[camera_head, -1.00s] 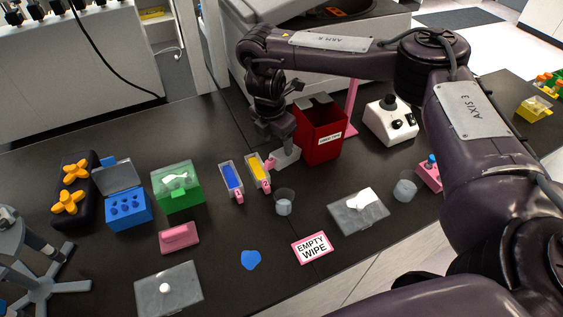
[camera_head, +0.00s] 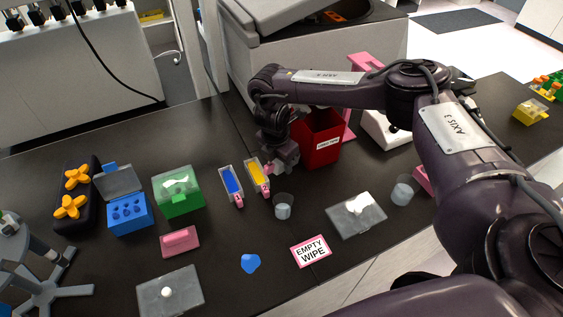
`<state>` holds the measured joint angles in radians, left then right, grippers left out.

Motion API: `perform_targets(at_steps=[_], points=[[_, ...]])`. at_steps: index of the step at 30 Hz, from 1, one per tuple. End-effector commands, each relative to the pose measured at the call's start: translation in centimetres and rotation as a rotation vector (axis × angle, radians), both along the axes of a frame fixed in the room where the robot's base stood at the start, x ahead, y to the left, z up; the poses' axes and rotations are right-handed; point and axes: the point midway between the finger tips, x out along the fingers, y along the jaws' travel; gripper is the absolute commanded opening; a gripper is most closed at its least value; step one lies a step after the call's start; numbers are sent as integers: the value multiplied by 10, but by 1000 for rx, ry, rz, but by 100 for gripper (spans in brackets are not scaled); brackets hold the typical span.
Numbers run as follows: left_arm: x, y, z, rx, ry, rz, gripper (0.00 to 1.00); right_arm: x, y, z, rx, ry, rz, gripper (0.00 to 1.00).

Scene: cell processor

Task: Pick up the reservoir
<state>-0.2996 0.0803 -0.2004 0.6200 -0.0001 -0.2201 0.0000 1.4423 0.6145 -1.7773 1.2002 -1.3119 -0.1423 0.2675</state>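A pale translucent piece, possibly the reservoir, showed under my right gripper (camera_head: 284,160) a second ago. The gripper now covers that spot, and I cannot tell whether it holds the piece. The gripper is low over the bench, left of the red bin (camera_head: 322,142) and just right of a clear holder with a yellow strip (camera_head: 255,172). Its fingers are small and dark, so open or shut is unclear. A similar holder with a blue strip (camera_head: 231,183) lies to the left. My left gripper is not in view.
A clear cup (camera_head: 284,206) stands in front of the gripper. A grey lidded tray (camera_head: 352,216) and another cup (camera_head: 403,190) are to the right. A green box (camera_head: 180,199) and blue block (camera_head: 130,214) stand left. The front middle bench has a wipe card (camera_head: 311,251).

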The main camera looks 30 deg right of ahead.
Motion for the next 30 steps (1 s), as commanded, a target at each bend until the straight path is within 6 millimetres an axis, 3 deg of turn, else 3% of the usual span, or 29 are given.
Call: perform_targets(at_steps=[1,6,17,23,28,30], points=[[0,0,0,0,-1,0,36,0,0,0,0,0,0,34],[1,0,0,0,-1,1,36,0,0,0,0,0,0,12],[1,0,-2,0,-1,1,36,1,0,6,2,-2,-1,11],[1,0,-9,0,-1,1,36,1,0,28,2,-5,0,11],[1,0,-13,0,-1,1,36,1,0,61,1,-6,1,11],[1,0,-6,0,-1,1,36,2,0,79,-1,-6,2,11]])
